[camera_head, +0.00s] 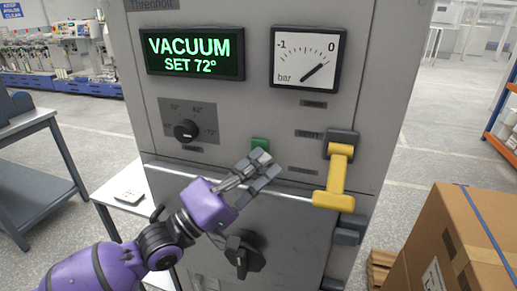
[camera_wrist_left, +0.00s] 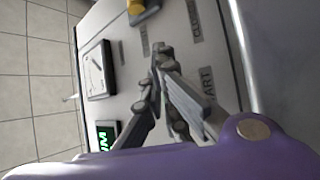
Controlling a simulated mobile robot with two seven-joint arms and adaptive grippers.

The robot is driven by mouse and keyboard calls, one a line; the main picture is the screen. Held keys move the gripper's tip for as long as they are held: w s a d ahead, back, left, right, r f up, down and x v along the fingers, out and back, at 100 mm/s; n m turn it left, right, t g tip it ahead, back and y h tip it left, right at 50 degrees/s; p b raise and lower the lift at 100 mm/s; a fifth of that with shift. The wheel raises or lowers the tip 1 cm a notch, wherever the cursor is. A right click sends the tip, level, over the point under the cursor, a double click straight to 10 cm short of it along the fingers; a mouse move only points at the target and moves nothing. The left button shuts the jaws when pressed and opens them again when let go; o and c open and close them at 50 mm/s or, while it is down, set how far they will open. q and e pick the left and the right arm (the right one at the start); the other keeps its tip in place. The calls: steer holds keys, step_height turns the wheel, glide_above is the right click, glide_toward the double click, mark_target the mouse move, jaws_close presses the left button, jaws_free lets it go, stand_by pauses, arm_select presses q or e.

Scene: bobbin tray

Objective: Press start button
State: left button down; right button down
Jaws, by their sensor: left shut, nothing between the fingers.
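The green start button (camera_head: 259,143) sits on the grey machine front, below the display and left of the yellow handle. My left gripper (camera_head: 267,164) is shut and empty, its fingertips just below and slightly right of the button in the head view. I cannot tell whether a finger touches the button. In the left wrist view the shut fingers (camera_wrist_left: 163,52) lie in front of the panel, beside a label ending in "ART" (camera_wrist_left: 207,90). The button is not visible there. My right gripper is not in view.
A yellow handle (camera_head: 337,180) juts out right of the gripper. A dark rotary knob (camera_head: 187,131) is at left, and another black knob (camera_head: 243,256) is on the lower door. The display (camera_head: 195,52) reads VACUUM SET 72°. A cardboard box (camera_head: 458,245) stands at the right.

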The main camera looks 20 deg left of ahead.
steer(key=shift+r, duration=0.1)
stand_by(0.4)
arm_select(q)
steer(key=shift+s+p, duration=0.3)
steer(key=shift+s, duration=0.55)
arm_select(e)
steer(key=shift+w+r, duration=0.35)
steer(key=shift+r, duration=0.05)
